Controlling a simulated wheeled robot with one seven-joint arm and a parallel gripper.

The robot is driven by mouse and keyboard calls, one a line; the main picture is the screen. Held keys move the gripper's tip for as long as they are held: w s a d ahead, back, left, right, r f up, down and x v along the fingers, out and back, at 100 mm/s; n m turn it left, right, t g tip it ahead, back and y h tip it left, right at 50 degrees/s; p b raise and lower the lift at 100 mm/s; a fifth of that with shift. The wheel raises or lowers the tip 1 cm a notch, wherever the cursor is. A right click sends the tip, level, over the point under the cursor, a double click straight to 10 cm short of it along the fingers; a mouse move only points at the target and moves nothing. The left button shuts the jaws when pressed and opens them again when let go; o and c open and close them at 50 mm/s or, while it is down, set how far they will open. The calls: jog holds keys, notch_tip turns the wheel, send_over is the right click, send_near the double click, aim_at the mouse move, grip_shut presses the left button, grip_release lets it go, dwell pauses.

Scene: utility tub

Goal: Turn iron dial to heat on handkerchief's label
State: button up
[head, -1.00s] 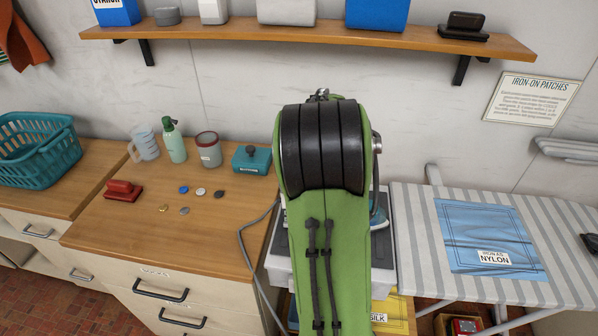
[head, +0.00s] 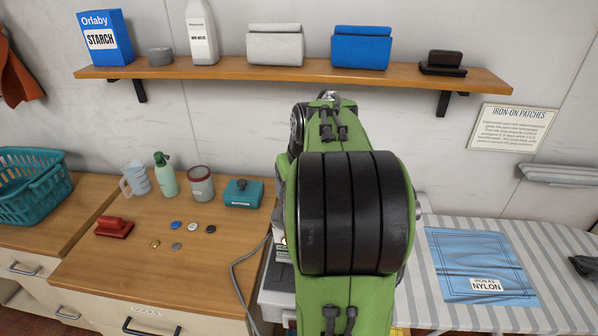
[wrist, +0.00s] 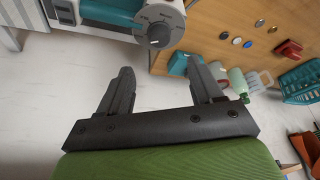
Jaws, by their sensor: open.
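The blue handkerchief (head: 472,258) lies flat on the striped ironing board at the right of the head view. Its white label (head: 487,284) reads "IRON AS NYLON". In the wrist view the iron's round grey end carries the dial (wrist: 159,32), a dark knob on a pale marked face. The markings are too small to read. My gripper (wrist: 163,80) is open and empty, its two fingers apart below the dial in that picture and not touching it. In the head view my green arm hides the gripper and the iron.
A wooden shelf (head: 215,74) with starch and boxes runs along the wall above my arm. The counter (head: 120,265) at left holds a teal box (head: 243,194), cups, a bottle, a red stamp-like item (head: 114,228) and several buttons. A grey cord runs beside my arm.

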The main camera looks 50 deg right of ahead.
jog(key=v, duration=0.4)
jog(key=shift+s+r+p, duration=0.15)
jog(key=shift+r+p, duration=0.1)
jog(key=shift+p, duration=0.05)
jog(key=shift+a, duration=0.1)
jog(key=s+a+n+t+y, duration=0.1)
jog(key=s+a, duration=0.2)
jog(key=a, duration=0.6)
jog(key=s+a+n+y, duration=0.15)
jog(key=s+a, duration=0.25)
jog(key=a, duration=0.6)
jog(key=s+a+f+n, duration=0.2)
jog(key=s+a+f, duration=0.1)
jog(key=s, duration=0.3)
jog(key=shift+s+a+f+h, duration=0.35)
jog(key=shift+a+f, duration=0.05)
jog(key=shift+a, duration=0.5)
